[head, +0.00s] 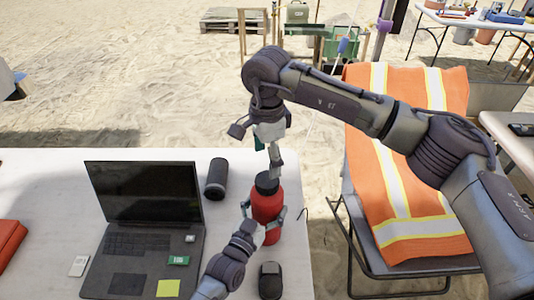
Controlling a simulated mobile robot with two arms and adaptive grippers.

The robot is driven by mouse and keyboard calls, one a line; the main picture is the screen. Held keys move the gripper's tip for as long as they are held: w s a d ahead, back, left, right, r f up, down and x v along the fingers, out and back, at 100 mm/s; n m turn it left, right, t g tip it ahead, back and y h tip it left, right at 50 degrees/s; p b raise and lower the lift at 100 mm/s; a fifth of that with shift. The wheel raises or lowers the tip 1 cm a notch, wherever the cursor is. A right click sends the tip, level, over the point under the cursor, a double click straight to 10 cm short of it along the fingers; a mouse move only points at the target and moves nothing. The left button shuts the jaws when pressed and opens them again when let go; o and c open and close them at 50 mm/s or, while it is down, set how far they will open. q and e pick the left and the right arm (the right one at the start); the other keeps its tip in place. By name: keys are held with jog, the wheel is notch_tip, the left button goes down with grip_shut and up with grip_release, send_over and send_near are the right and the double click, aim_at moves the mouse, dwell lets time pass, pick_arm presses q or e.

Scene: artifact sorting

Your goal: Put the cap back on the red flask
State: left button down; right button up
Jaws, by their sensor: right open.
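The red flask (266,208) stands upright near the right edge of the white table. A black cap (267,183) sits at its top; how firmly it is seated cannot be told. My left gripper (264,219) reaches in from the bottom, with a finger on each side of the flask's body, and looks shut on it. My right gripper (275,165) points down from above, open, its fingertips right at the cap's upper edge. Whether they touch the cap is unclear.
The white table (45,185) holds an open laptop (145,195), a black cylinder (216,179) and a black mouse-like object (270,281). A red case (10,240) lies at the left edge. A chair with an orange vest (370,165) stands right of the table.

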aim_at(267, 179)
notch_tip(267, 179, down, 7)
jog(key=shift+f, duration=0.15)
dwell(0.4)
jog(key=c, duration=1.2)
jog(key=m, duration=0.4)
jog(key=shift+m, duration=0.4)
jog(key=m, duration=0.6)
jog(key=shift+m, duration=0.3)
jog(key=o, duration=1.3)
jog(key=shift+o, duration=0.2)
notch_tip(267, 179, up, 12)
